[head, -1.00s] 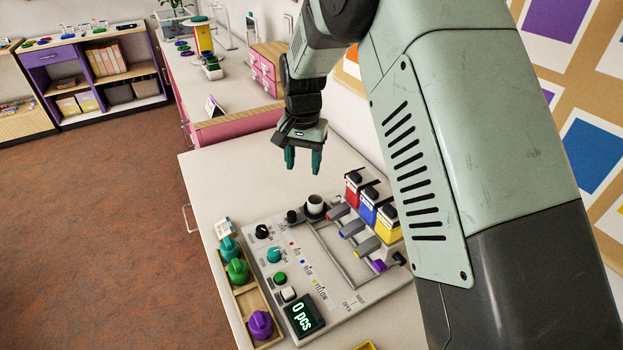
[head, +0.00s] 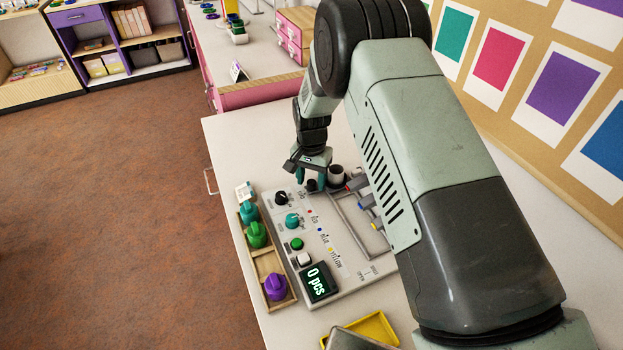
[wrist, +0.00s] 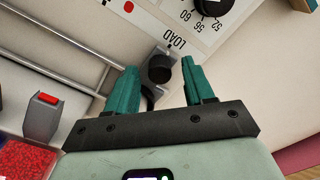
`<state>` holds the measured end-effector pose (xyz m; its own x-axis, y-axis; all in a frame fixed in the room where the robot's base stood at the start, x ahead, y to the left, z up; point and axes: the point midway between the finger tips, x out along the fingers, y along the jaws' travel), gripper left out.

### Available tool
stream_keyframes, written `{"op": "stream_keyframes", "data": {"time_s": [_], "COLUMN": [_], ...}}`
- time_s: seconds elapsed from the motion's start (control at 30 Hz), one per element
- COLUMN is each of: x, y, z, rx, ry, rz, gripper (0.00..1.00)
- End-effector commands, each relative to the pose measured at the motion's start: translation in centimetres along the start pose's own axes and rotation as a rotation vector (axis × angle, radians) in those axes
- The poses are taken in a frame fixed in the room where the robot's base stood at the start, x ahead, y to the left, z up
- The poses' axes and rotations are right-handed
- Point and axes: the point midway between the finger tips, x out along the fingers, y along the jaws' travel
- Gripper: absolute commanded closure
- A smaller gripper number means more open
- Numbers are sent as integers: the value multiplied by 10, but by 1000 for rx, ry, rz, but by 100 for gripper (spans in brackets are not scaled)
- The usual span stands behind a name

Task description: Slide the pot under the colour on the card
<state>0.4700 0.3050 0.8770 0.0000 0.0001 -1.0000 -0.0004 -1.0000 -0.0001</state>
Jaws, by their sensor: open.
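The fingers are open, with visible gaps to the knob. In the head view my gripper (head: 314,180) is low over the board's far end, just left of the pot. In the wrist view the pot is mostly hidden behind the gripper. A small white card (head: 244,192) stands at the board's left; its marks are too small to read.
Grey dispensers with coloured ends (head: 358,183) line the rail's right side, partly hidden by my arm. A wooden tray (head: 284,300) with coloured knobs lies left of the board. A yellow tray (head: 379,327) is at the front. The display (head: 318,281) reads 0 pcs.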

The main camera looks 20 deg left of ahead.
Motion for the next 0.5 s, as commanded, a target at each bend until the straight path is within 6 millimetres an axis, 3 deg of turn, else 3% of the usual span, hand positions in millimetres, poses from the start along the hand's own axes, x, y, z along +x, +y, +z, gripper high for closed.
{"op": "stream_keyframes", "data": {"time_s": [0.33, 0.5], "x": [4, 4], "y": [0, 0], "z": [0, 0], "rx": [0, 0], "ry": [0, 0], "rz": [0, 0], "gripper": [47, 73]}}
